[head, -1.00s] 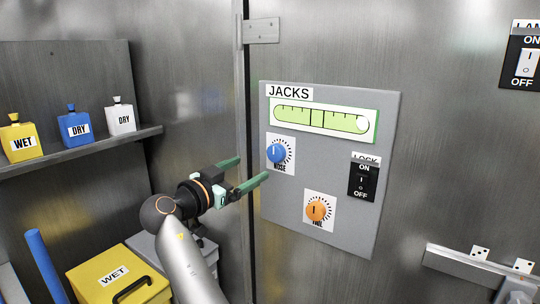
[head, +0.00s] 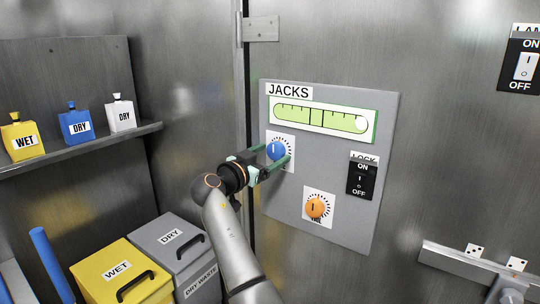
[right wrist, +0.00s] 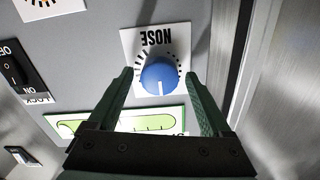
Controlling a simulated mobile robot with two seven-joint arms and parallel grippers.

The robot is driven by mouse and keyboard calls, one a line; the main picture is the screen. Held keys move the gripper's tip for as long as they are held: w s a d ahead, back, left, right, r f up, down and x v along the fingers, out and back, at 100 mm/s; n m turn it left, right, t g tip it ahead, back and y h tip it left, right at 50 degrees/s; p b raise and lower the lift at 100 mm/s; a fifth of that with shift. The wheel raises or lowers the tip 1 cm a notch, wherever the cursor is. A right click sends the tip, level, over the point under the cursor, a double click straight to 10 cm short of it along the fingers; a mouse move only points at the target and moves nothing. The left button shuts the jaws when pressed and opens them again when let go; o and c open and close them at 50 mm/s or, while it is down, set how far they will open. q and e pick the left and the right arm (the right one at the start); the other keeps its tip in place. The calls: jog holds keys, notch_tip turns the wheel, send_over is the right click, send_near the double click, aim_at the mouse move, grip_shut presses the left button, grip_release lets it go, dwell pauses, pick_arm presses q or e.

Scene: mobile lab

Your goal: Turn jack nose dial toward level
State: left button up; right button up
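The grey JACKS panel (head: 340,205) is on the metal wall. Its blue nose dial (head: 277,150) has a white pointer line and a white scale plate; it also shows in the right wrist view (right wrist: 158,77), upside down. The green level vial (head: 318,118) sits above, its pale bubble (head: 361,124) at the right end. An orange dial (head: 318,207) is below. My right gripper (head: 272,153) is at the blue dial. In the right wrist view its green fingers (right wrist: 163,78) are spread on both sides of the dial, with a gap visible. My left gripper is not in view.
A black LOCK switch (head: 362,178) is at the panel's right. A shelf (head: 90,146) with WET and DRY bottles is at the left. A yellow WET bin (head: 115,268) and a grey DRY WASTE bin (head: 172,242) stand below. A metal ledge (head: 460,263) is at lower right.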

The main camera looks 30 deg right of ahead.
jog(key=c, duration=1.2)
jog(key=shift+c, duration=0.2)
